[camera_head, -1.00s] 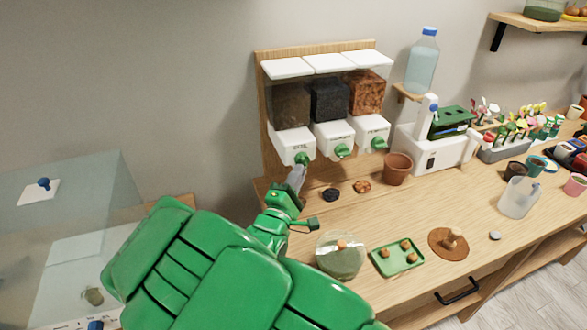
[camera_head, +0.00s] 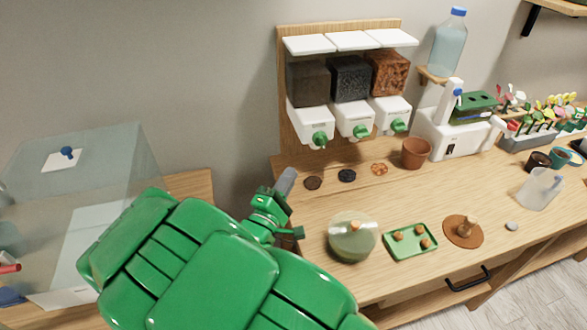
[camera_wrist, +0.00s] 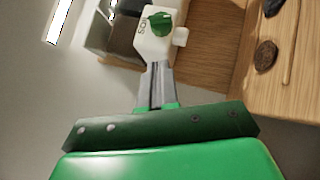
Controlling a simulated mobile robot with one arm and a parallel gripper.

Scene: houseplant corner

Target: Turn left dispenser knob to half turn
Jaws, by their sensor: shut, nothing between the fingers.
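The left dispenser (camera_head: 310,119) is a white box with dark brown soil in its clear hopper (camera_head: 308,82), mounted on a wooden backboard. Its green knob (camera_head: 319,139) is on the front and also shows in the wrist view (camera_wrist: 160,23). My gripper (camera_head: 287,178) is shut and empty, below and to the left of the knob and apart from it. In the wrist view the grey fingers (camera_wrist: 157,82) are closed together and point toward the dispenser. A small round dark brown pile (camera_head: 313,183) lies on the table below this dispenser.
Two more dispensers with green knobs (camera_head: 361,131) (camera_head: 399,125) stand to the right. A terracotta pot (camera_head: 415,152), a glass jar (camera_head: 352,238) and a green tray (camera_head: 410,241) are on the table. A clear box (camera_head: 95,180) stands at left.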

